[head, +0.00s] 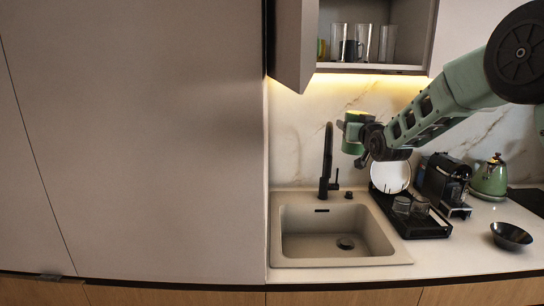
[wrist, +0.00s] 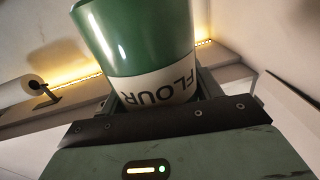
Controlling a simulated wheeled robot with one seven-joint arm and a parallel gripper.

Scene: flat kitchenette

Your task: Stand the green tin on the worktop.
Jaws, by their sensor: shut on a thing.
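The green tin (head: 353,146) is held in the air in front of the marble splashback, above and to the right of the sink tap. In the wrist view the tin (wrist: 150,40) is glossy green with a pale band reading FLOUR, upside down in that picture. My gripper (head: 355,127) is shut on the tin, with a finger on either side of it. The gripper (wrist: 160,88) hides the tin's near end in the wrist view. The pale worktop (head: 450,262) lies well below the tin, around the sink.
The sink (head: 335,238) with its black tap (head: 327,165) lies below. A black drying tray (head: 425,230) holds glasses and a white plate (head: 390,176). A coffee machine (head: 443,182), green kettle (head: 490,178) and black bowl (head: 511,236) stand right. Above is an open cupboard (head: 372,68) with glasses.

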